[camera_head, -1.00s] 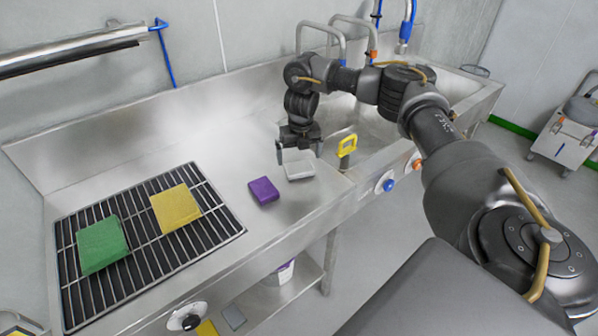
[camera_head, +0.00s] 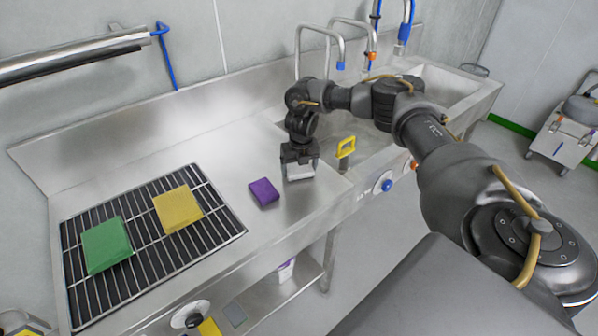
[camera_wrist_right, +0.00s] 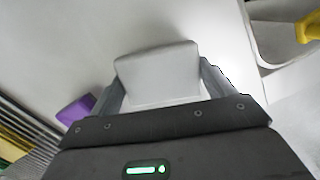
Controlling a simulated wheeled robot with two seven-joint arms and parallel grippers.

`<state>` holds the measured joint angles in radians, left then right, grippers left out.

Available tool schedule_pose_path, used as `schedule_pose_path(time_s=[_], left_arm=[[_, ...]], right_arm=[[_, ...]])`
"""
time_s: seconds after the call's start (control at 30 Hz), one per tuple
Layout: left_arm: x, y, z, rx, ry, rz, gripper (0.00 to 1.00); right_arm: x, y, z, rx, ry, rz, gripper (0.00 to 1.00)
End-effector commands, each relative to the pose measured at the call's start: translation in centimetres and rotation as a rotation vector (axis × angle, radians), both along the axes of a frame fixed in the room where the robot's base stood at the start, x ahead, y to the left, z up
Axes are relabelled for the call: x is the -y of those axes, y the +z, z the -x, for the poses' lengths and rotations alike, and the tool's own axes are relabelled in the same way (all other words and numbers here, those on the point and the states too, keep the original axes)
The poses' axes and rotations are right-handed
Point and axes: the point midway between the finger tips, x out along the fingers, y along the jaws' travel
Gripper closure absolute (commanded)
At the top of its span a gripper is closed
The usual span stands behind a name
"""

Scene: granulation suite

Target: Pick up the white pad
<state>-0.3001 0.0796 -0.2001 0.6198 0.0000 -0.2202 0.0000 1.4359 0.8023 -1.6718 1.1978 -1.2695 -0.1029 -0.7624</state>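The white pad (camera_head: 299,172) lies on the steel counter, mostly hidden under my right gripper (camera_head: 299,167) in the head view. In the right wrist view the white pad (camera_wrist_right: 158,75) sits between the two fingers of my right gripper (camera_wrist_right: 163,82). The fingers are apart, one along each side of the pad, with very little space beside it. They look open; firm contact is not clear. My left gripper is not in view.
A purple pad (camera_head: 264,192) lies left of the white one. Yellow (camera_head: 178,208) and green (camera_head: 106,245) pads lie on the black grate (camera_head: 150,262). A yellow-framed object (camera_head: 346,147) stands to the right by the sink. Taps rise behind.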

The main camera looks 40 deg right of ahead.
Motion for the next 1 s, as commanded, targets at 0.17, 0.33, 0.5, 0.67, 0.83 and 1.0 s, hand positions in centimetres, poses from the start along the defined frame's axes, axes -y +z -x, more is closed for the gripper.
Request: schedule_pose_path(time_s=[0.17,0.33,0.5,0.67,0.83,1.0], left_arm=[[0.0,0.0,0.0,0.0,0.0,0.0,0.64],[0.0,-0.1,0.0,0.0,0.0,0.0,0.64],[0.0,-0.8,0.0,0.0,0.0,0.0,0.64],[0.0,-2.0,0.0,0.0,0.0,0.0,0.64],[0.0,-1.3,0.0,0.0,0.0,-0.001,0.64],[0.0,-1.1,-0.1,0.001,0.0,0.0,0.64]], right_arm=[[0.0,0.0,0.0,0.0,0.0,0.0,0.46],[0.0,0.1,0.0,0.001,0.0,0.0,0.46],[0.0,1.0,-0.1,0.004,0.0,-0.001,0.46],[-0.2,3.2,0.0,0.004,0.002,-0.001,0.46],[-2.1,7.4,2.2,0.008,0.009,0.002,0.46],[-4.4,10.0,5.0,0.004,0.009,0.002,0.46]])
